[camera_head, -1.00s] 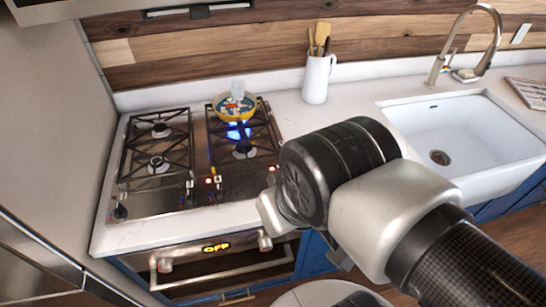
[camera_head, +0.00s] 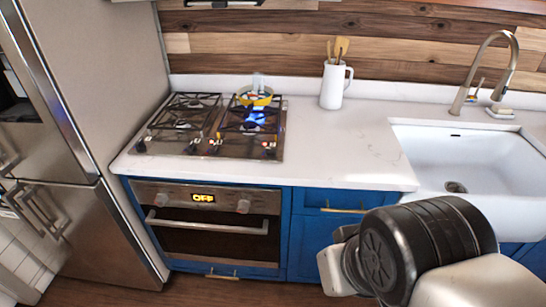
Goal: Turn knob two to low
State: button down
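The stovetop (camera_head: 165,140) has a row of small black knobs along its front edge. One knob (camera_head: 140,147) is at the far left, a middle pair includes this knob (camera_head: 214,147), and another knob (camera_head: 268,151) is at the right. Their numbers and exact settings are too small to read. My arm is at the lower right, well away from the knobs. Its end (camera_head: 338,268) is partly in view, with the fingers hidden or unclear.
The oven (camera_head: 210,225) below reads OFF and has its own two knobs. A fridge (camera_head: 95,100) stands close on the left. A white pitcher of utensils (camera_head: 332,86) and a sink (camera_head: 465,165) are to the right. Counter between stove and sink is clear.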

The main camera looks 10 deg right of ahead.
aim_at(271, 152)
jog(key=i+l, duration=0.1)
jog(key=i, duration=0.45)
jog(key=i+u, duration=0.1)
jog(key=i, duration=0.5)
